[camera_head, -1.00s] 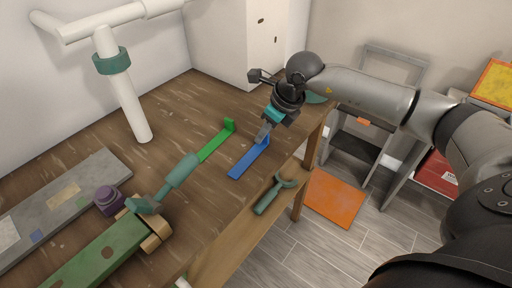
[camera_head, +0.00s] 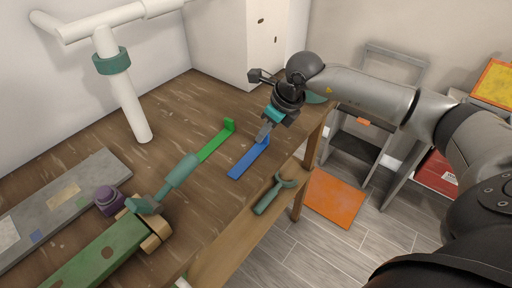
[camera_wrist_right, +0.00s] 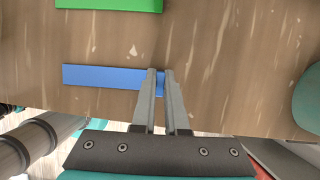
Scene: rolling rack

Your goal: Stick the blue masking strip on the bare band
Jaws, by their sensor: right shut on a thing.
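The blue masking strip (camera_head: 245,163) lies flat, or nearly so, along the front of the wooden workbench, its near end pointing toward the lower left. My right gripper (camera_head: 263,138) is shut on its far end, where a tab seems to stand up. In the right wrist view the two fingers (camera_wrist_right: 160,85) pinch the right end of the blue strip (camera_wrist_right: 105,77). A grey board (camera_head: 100,178) with a tan patch (camera_head: 63,195) and a green board (camera_head: 98,255) lie at the left; I cannot tell which bears the bare band. My left gripper is out of view.
A green strip (camera_head: 214,145) with an upright tab lies just behind the blue one. A teal-handled tool (camera_head: 180,170), a purple knob (camera_head: 108,199) and a white pipe stand (camera_head: 125,100) occupy the bench. A teal forked piece (camera_head: 272,194) sits at its front side.

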